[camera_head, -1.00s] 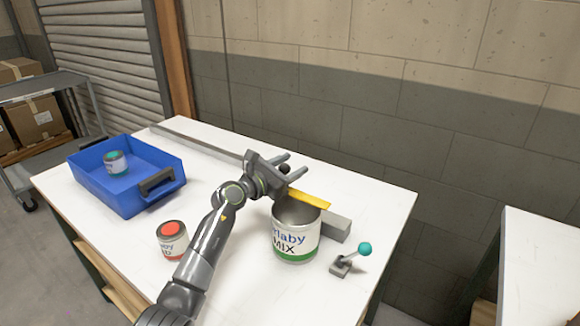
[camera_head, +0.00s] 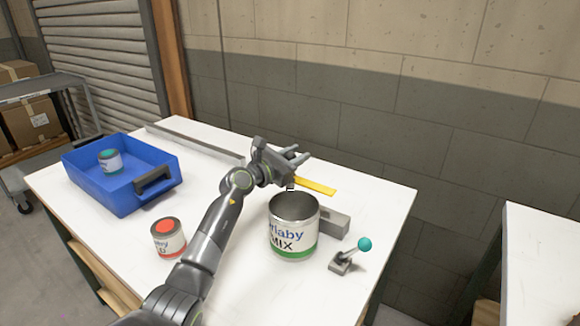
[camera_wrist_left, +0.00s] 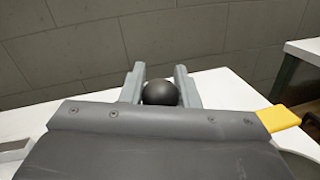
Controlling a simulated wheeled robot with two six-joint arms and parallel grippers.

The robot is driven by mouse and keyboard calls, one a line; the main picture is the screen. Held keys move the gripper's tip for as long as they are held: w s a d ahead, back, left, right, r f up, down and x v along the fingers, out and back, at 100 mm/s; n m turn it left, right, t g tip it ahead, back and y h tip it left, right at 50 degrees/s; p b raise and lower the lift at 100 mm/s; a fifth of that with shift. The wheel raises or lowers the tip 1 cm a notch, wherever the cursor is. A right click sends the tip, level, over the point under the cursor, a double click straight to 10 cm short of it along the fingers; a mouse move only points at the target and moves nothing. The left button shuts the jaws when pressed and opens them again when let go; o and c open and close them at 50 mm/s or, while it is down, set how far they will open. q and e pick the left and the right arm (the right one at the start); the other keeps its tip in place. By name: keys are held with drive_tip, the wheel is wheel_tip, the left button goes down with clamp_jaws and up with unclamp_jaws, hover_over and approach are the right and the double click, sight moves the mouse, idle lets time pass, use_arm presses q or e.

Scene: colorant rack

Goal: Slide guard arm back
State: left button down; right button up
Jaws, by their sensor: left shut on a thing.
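The guard arm is a yellow bar (camera_head: 316,187) that sticks out to the right from behind my left gripper, just behind the open mix can (camera_head: 293,240). Its yellow end also shows at the right of the left wrist view (camera_wrist_left: 278,118). My left gripper (camera_head: 297,160) is beyond the can, shut on a round black knob (camera_wrist_left: 160,93), which sits between its two fingers in the left wrist view. The can's mouth is uncovered. The gripper hides the bar's left part and how the knob joins it. My right gripper is not in view.
A grey rail (camera_head: 200,142) runs along the table's back, with a grey block (camera_head: 333,222) behind the can. A teal-knobbed lever (camera_head: 343,262) stands right of the can. A red-topped can (camera_head: 168,238) and a blue bin (camera_head: 100,196) holding a teal-topped can (camera_head: 110,161) are left.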

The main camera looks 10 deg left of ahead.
use_arm(q)
drive_tip(key=shift+w+d, duration=0.1)
drive_tip(key=shift+w, duration=0.1)
drive_tip(key=c, duration=1.1)
unclamp_jaws()
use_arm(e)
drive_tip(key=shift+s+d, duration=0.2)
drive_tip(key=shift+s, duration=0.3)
use_arm(q)
drive_tip(key=v, duration=1.7)
drive_tip(key=shift+s, duration=0.25)
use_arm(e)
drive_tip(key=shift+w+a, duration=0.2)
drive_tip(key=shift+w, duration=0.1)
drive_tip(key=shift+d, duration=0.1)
